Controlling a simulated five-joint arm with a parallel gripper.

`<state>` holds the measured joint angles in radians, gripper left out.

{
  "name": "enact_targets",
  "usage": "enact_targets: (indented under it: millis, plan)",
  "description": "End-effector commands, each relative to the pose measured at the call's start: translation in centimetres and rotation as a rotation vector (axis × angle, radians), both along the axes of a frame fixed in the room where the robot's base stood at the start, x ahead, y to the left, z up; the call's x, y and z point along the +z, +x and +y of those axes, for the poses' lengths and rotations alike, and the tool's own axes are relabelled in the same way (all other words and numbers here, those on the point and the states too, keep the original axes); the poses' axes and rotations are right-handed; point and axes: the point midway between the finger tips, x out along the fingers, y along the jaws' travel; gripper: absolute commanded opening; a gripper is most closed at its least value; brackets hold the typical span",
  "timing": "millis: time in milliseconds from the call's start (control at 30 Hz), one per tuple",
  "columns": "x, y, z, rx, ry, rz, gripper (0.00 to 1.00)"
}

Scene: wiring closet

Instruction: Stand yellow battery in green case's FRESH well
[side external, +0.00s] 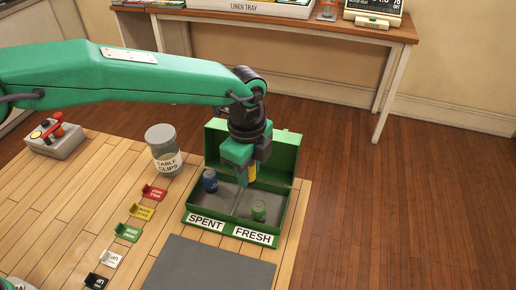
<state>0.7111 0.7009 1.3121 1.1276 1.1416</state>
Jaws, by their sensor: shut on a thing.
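The open green case (283,205) stands on the wooden bench with its lid raised at the back. Its front labels read SPENT at the left and FRESH at the right. A blue battery (210,181) stands in the SPENT well, and a green battery (259,211) stands in the FRESH well near the front. My gripper (250,174) points down over the back of the case, shut on the yellow battery (254,173). Only part of the yellow battery shows beside the jaws. I cannot tell whether its lower end touches the case floor.
A CABLE CLIPS jar (161,150) stands left of the case. Several coloured labelled clips (128,232) run along the bench. A grey mat (208,265) lies in front of the case. A grey box with a red lever (54,136) sits at the far left.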

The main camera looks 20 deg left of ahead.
Motion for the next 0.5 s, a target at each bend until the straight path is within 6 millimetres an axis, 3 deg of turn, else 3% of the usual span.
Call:
enact_targets:
  millis: [500]
  plan:
    - [-5.8,0.0,0.0,0.001,0.0,0.001,0.03]
